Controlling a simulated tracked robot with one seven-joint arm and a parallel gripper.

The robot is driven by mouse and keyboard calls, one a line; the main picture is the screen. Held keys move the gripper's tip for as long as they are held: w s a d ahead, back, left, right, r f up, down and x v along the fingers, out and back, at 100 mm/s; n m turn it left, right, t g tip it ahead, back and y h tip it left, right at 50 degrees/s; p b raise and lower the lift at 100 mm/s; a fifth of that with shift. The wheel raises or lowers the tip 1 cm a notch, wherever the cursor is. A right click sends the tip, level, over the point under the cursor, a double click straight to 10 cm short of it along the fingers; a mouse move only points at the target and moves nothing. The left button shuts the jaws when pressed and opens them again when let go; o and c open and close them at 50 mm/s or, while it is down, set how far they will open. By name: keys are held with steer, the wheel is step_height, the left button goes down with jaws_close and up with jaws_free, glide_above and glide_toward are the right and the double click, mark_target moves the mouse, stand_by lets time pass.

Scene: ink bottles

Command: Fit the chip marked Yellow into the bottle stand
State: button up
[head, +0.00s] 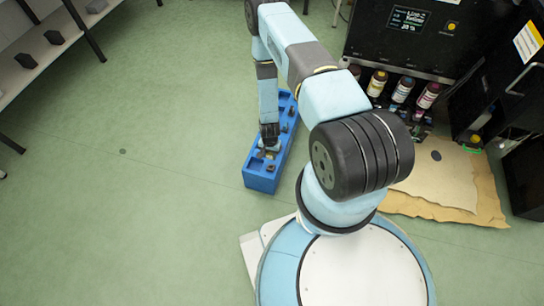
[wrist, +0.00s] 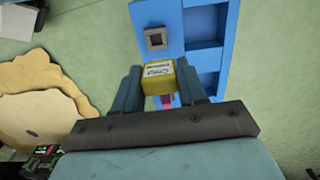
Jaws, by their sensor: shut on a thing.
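My gripper (wrist: 159,84) is shut on a small yellow chip (wrist: 158,69) with a pale printed label; the print is too small to read surely. In the head view my gripper (head: 270,146) is at the near part of a blue tray (head: 262,181), and the chip is hard to make out there. The bottle stand (head: 416,127) is at the foot of the black machine, with a yellow-labelled bottle (head: 377,83), a blue-labelled bottle (head: 402,90) and a pink-labelled bottle (head: 428,95). Its chip slots are too small to tell.
The blue tray also shows in the wrist view (wrist: 188,45), with a grey square piece (wrist: 156,38) in it. A tan sheet (head: 440,178) lies on the floor before the black machine (head: 400,45). A shelf (head: 45,45) is at upper left.

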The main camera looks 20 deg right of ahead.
steer(key=shift+s+f, duration=0.45)
steer(key=shift+f, duration=2.75)
steer(key=shift+w+f, duration=0.1)
steer(key=shift+f, duration=0.75)
steer(key=o, duration=1.1)
steer(key=shift+r, duration=3.55)
steer(key=shift+w, duration=0.1)
